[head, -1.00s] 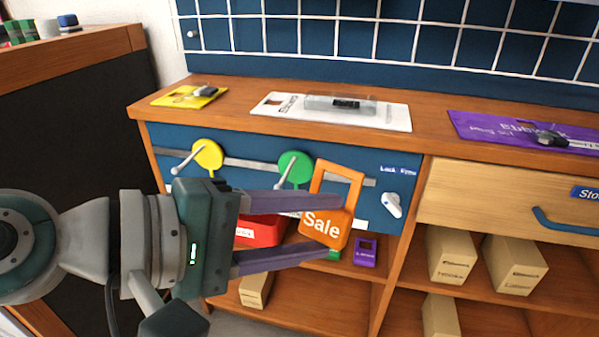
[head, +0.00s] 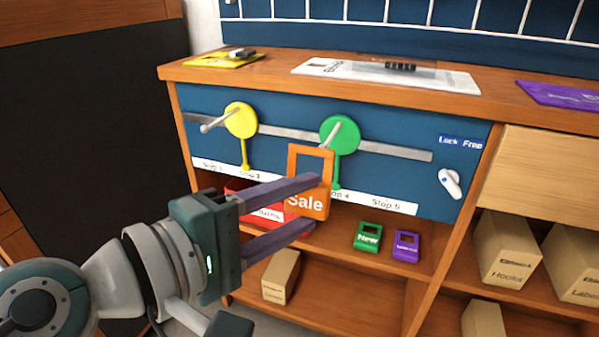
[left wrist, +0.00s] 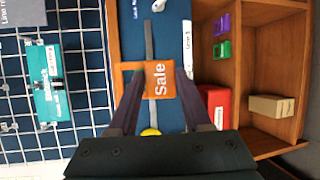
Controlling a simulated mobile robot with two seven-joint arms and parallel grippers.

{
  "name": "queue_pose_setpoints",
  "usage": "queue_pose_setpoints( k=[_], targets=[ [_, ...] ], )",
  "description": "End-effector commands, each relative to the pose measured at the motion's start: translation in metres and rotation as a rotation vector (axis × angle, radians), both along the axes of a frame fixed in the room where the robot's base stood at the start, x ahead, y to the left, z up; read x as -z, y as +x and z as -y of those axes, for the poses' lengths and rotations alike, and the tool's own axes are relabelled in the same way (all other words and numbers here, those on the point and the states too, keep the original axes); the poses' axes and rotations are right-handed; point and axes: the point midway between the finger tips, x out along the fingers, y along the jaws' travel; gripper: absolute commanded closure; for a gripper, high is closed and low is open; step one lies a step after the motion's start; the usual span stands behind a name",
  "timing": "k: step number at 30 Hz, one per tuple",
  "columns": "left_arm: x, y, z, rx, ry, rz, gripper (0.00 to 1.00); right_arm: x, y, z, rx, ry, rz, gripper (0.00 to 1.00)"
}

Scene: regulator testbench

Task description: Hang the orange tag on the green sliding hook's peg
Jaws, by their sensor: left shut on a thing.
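The orange tag (head: 306,203) reads "Sale" and has a square frame opening at its top. My left gripper (head: 317,203) is shut on the tag's lower part and holds it upright. The tag also shows between the fingers in the left wrist view (left wrist: 161,79). The green sliding hook (head: 340,132) sits on the grey rail, its grey peg (head: 330,136) pointing out toward the lower left. In the head view the tag's top edge appears just below the peg; I cannot tell the depth gap. My right gripper is not in view.
A yellow sliding hook (head: 240,120) with its own peg is on the rail to the left. The lock knob (head: 450,184) is at right. A red box (head: 268,213), a green "New" tag (head: 368,237) and a purple tag (head: 406,246) are on the shelf below.

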Motion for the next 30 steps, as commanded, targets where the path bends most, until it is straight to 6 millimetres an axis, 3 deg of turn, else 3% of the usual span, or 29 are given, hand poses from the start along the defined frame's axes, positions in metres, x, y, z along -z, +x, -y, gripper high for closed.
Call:
queue_pose_setpoints(
  k=[30],
  targets=[
    [0.010, 0.060, 0.020, 0.002, 0.000, 0.000, 1.00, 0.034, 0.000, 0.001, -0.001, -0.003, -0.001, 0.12]
  ],
)
